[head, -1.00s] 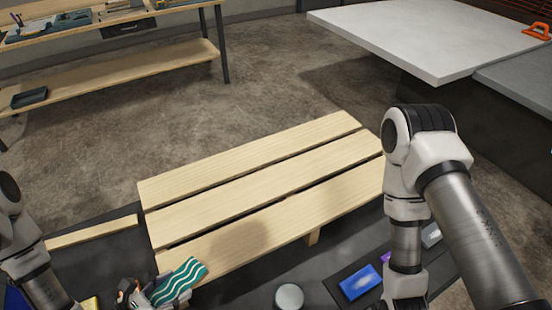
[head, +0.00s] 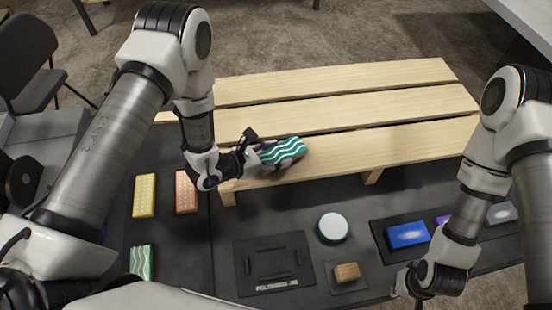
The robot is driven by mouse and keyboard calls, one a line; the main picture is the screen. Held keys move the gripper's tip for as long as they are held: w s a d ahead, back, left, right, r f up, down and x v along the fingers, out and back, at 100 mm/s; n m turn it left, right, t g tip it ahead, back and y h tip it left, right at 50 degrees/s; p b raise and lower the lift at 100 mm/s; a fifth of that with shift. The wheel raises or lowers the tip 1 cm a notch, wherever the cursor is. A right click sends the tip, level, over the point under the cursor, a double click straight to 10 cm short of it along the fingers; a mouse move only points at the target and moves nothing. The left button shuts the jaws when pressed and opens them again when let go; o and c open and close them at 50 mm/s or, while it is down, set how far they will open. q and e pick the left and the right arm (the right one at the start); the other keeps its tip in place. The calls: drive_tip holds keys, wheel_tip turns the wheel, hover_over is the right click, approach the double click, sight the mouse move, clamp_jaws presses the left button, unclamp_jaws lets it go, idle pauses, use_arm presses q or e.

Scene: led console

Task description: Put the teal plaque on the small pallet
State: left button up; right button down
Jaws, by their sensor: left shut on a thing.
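The teal plaque (head: 283,151) with white wavy stripes is in the jaws of my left gripper (head: 265,157), which is shut on it. In the head view it overlaps the front slat of the small pallet (head: 400,145), near the left end. I cannot tell whether it touches the wood. The pallet has three pale wooden slats with gaps between them and is otherwise bare. My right gripper (head: 422,290) is low at the right, away from the pallet; its fingertips are too unclear to read.
A dark work surface lies in front of the pallet. It holds a yellow block (head: 144,196), an orange block (head: 186,192), a striped greenish block (head: 141,262), a pale round disc (head: 333,228), a wooden block (head: 347,272) and a blue block (head: 407,235).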

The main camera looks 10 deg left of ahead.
use_arm(q)
drive_tip(key=shift+w+f, duration=0.2)
drive_tip(key=shift+f, duration=0.6)
use_arm(e)
drive_tip(key=shift+w+d+f, duration=0.1)
drive_tip(key=shift+w+f, duration=0.05)
drive_tip(key=shift+f, duration=0.5)
use_arm(q)
drive_tip(key=shift+w+d, duration=0.15)
use_arm(e)
drive_tip(key=shift+w+d+r, duration=0.1)
drive_tip(key=shift+w, duration=0.05)
use_arm(q)
drive_tip(key=o, duration=1.3)
drive_tip(key=shift+s, duration=0.2)
drive_tip(key=shift+o, duration=0.2)
drive_tip(key=shift+w, duration=0.1)
